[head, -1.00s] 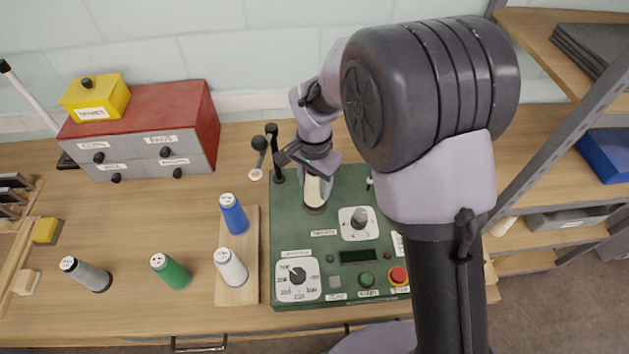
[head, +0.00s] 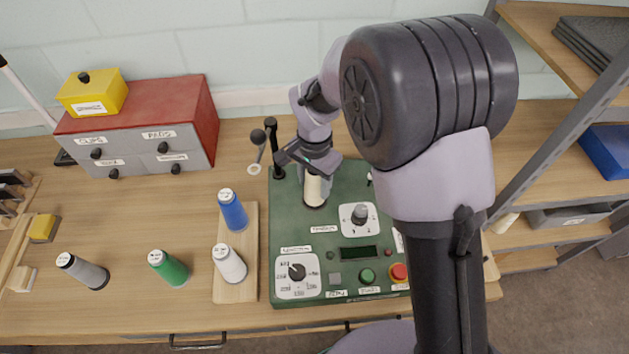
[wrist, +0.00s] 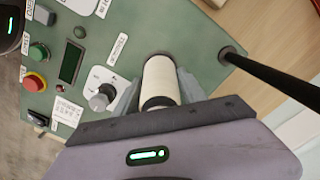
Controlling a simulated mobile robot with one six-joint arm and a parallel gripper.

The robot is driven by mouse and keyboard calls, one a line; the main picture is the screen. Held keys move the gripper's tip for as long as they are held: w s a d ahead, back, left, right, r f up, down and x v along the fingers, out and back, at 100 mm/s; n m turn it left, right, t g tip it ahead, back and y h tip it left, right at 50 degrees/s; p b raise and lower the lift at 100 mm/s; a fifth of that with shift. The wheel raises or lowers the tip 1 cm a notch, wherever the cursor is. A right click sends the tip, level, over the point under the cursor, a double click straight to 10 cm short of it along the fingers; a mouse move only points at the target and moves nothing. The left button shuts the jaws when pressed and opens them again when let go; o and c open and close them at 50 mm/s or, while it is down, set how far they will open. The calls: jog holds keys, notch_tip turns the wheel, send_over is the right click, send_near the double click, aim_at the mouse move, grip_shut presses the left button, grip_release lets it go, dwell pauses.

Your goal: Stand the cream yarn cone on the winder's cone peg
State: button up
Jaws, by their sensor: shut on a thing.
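The cream yarn cone (head: 314,189) stands at the back left part of the green winder (head: 290,233). Its base is at or just above the panel; the cone peg is hidden by the cone. My gripper (head: 314,179) comes down from above and is shut on the cone. In the wrist view the cone (wrist: 160,82) sits between the two grey fingers (wrist: 156,97), its dark end ring facing the panel.
A black post (head: 275,150) rises from the winder's back left corner, close to my gripper. Blue (head: 233,210) and white (head: 229,264) cones stand on a wooden board (head: 236,287) at left. Green (head: 168,268) and grey (head: 83,270) cones are farther left.

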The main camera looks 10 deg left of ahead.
jog(key=shift+f, duration=0.15)
jog(key=o, duration=1.5)
jog(key=shift+c, duration=0.2)
